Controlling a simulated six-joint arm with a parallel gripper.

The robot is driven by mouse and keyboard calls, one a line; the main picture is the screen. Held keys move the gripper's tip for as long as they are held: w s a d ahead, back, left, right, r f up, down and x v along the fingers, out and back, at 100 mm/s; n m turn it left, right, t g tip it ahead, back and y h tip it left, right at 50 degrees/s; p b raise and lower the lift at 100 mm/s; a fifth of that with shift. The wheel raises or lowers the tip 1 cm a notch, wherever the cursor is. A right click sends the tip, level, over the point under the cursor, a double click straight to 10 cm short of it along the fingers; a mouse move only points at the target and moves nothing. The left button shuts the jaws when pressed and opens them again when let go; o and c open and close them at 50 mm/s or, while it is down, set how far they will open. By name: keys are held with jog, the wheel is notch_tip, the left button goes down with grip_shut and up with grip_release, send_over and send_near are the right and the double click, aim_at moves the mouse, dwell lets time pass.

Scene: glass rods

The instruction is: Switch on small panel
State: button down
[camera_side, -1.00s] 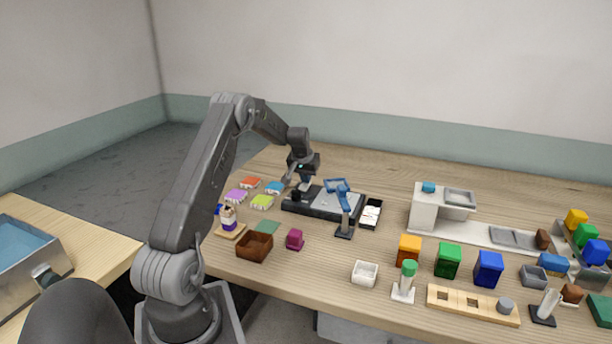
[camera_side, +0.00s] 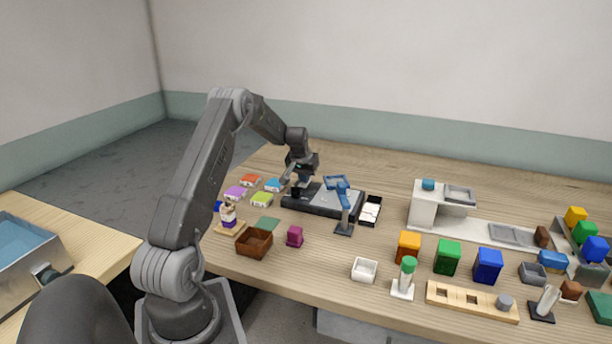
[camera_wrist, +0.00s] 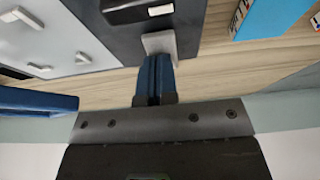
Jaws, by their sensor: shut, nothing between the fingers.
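A low dark panel unit (camera_side: 318,208) sits on the table in front of my arm in the side view. In the wrist view, a dark panel (camera_wrist: 186,20) with a black-and-white raised switch (camera_wrist: 140,10) lies beside a light grey panel (camera_wrist: 50,32) with several small white controls. I cannot tell which is the small panel. My gripper (camera_wrist: 157,56) is shut and empty at the dark panel's near edge. A light grey block (camera_wrist: 160,43) shows at its fingertips; contact is unclear. In the side view my gripper (camera_side: 297,186) is low over the unit's left end.
A blue jointed stand (camera_side: 340,200) is close in front of the unit, with a tray of white pieces (camera_side: 371,210) to its right. Coloured cases (camera_side: 261,199) lie to the left. A brown box (camera_side: 254,242) and magenta block (camera_side: 294,236) are nearer.

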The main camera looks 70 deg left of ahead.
jog(key=shift+s+d+f, duration=0.15)
jog(key=shift+f, duration=0.15)
jog(key=v, duration=1.4)
jog(key=shift+w+a+r, duration=0.35)
jog(key=shift+a, duration=0.1)
jog(key=shift+w+a+r, duration=0.2)
jog(key=shift+a+r, duration=0.1)
jog(key=shift+a, duration=0.2)
jog(key=x, duration=1.4)
jog(key=shift+s+d+f, duration=0.1)
jog(key=shift+s+d, duration=0.1)
jog(key=shift+d, duration=0.05)
jog(key=shift+f, duration=0.1)
